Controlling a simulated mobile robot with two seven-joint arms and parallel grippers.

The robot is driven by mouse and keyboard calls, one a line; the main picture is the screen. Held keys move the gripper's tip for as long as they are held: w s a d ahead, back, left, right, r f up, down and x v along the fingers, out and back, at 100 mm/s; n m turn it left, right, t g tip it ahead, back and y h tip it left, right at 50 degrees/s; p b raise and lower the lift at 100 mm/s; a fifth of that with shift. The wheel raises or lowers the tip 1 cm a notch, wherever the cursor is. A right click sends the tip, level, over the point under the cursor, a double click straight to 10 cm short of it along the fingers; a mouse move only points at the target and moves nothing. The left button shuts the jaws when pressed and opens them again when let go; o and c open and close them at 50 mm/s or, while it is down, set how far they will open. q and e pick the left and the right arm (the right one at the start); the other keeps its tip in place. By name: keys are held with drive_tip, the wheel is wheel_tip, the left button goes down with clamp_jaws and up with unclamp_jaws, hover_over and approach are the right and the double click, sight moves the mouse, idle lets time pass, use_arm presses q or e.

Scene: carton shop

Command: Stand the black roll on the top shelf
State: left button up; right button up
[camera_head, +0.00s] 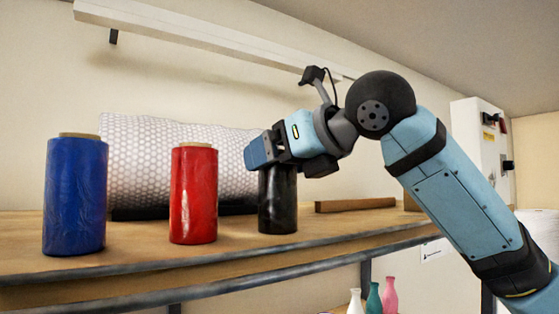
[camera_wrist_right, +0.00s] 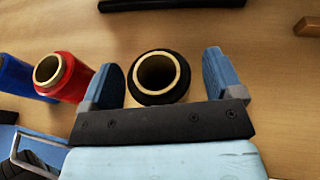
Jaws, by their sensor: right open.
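The black roll (camera_head: 278,205) stands upright on the wooden top shelf (camera_head: 130,262), to the right of the red roll (camera_head: 193,200). In the right wrist view the black roll (camera_wrist_right: 161,78) shows from above, with its tan core open. My right gripper (camera_head: 272,152) is at the top of the black roll, hiding its upper end in the head view. The gripper is open. In the right wrist view its blue fingers (camera_wrist_right: 160,80) stand on either side of the roll, with a visible gap to each. My left gripper is in neither view.
A blue roll (camera_head: 75,198) stands left of the red one. A large bubble-wrap roll (camera_head: 140,160) lies behind them. A brown wooden bar (camera_head: 355,204) lies on the shelf at the right. Coloured bottles (camera_head: 374,298) stand below the shelf.

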use_arm(q)
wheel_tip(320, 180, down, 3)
drive_tip(key=b, duration=0.3)
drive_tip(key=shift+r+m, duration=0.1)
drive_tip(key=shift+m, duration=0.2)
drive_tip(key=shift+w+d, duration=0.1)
use_arm(e)
drive_tip(key=v, duration=1.2)
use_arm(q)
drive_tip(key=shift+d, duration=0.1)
